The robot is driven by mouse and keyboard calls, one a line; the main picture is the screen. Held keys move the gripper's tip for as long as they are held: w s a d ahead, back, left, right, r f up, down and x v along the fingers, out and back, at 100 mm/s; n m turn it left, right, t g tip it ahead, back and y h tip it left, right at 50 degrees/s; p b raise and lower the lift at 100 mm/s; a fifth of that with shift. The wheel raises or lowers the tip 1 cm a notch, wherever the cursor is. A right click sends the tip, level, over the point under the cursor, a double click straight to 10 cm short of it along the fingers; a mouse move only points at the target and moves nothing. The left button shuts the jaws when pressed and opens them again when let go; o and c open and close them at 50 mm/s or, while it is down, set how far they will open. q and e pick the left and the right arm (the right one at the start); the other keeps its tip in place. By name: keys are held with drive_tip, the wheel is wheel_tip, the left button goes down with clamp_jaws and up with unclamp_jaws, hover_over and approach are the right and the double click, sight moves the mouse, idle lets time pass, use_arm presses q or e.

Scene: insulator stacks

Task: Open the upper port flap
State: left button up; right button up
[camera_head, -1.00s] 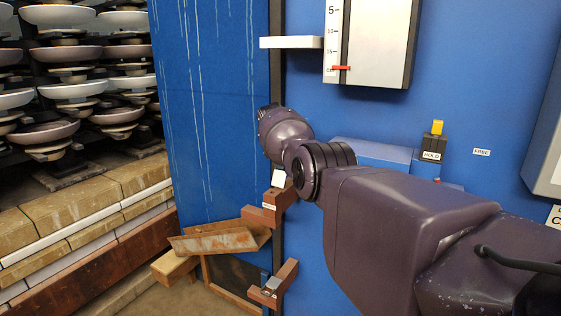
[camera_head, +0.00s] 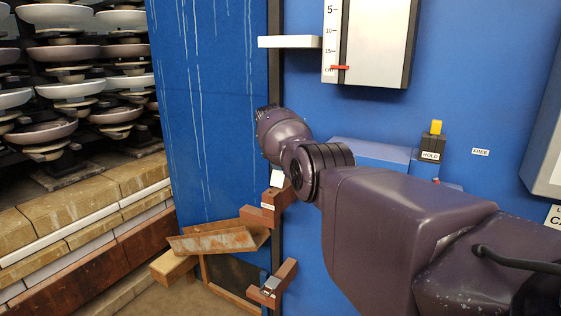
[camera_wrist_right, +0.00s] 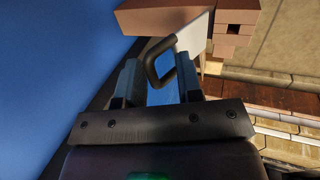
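The upper port is a brown bracket (camera_head: 262,213) at the edge of the blue wall in the head view. A small white plate (camera_head: 277,178), which looks like its flap, sits just above it, partly behind my right arm. In the right wrist view the pale flap (camera_wrist_right: 196,38) lies beside a brown block (camera_wrist_right: 185,18), with a dark loop handle (camera_wrist_right: 160,62) ahead of my fingers. My right gripper (camera_wrist_right: 158,80) is open; its two fingers stand apart with the handle at their tips. Contact cannot be told. My left gripper is not in view.
A lower brown bracket (camera_head: 273,287) with a metal clip sits below. A rusty angle piece (camera_head: 213,240) and timber lie left of it. A white ledge (camera_head: 290,42) and gauge box (camera_head: 372,40) are above. A HOLD block (camera_head: 431,150) is at right; insulator stacks (camera_head: 70,90) stand left.

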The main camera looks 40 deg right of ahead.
drive_tip(key=w+p+v, duration=0.1)
drive_tip(key=p+v, duration=0.1)
drive_tip(key=v, duration=0.4)
wheel_tip(320, 180, up, 4)
drive_tip(key=p, duration=0.2)
hover_over(278, 179)
drive_tip(key=a, duration=0.2)
drive_tip(key=shift+s+r, duration=0.15)
drive_tip(key=shift+s, duration=0.15)
